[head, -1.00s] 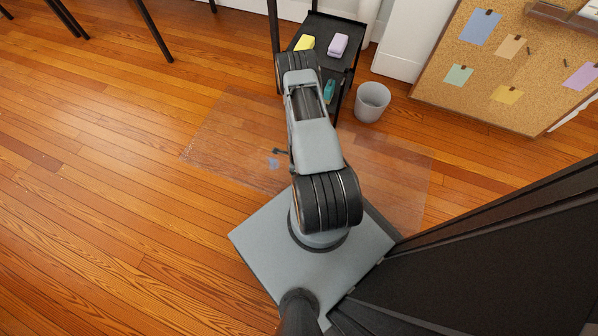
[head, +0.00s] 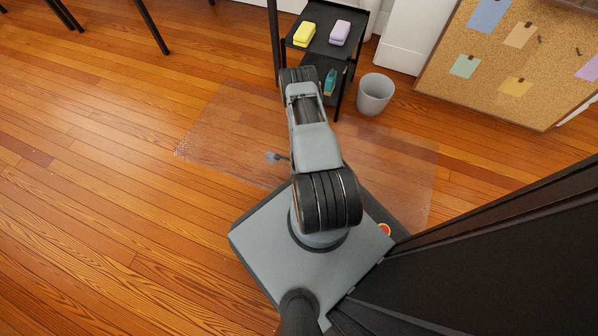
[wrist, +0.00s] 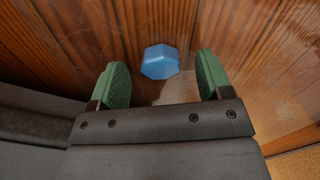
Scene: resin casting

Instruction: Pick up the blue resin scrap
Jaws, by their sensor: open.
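The blue resin scrap (wrist: 161,57) is a small, faceted, light-blue piece lying on the floor in the wrist view. My gripper (wrist: 161,70) is open, with its two green finger pads apart. The scrap shows in the gap between the fingers, towards their tips, and neither pad touches it. I cannot tell the height of the fingertips above the floor. In the head view my arm hides most of the gripper. A small grey-blue patch (head: 271,156) shows left of the arm, too small to name surely.
A clear mat (head: 215,125) lies on the wooden floor. A black cart (head: 322,45) at the back holds a yellow block (head: 304,34), a lilac block (head: 340,32) and a teal object (head: 330,82). A grey bin (head: 374,94) and a corkboard (head: 500,65) stand right. Open floor lies left.

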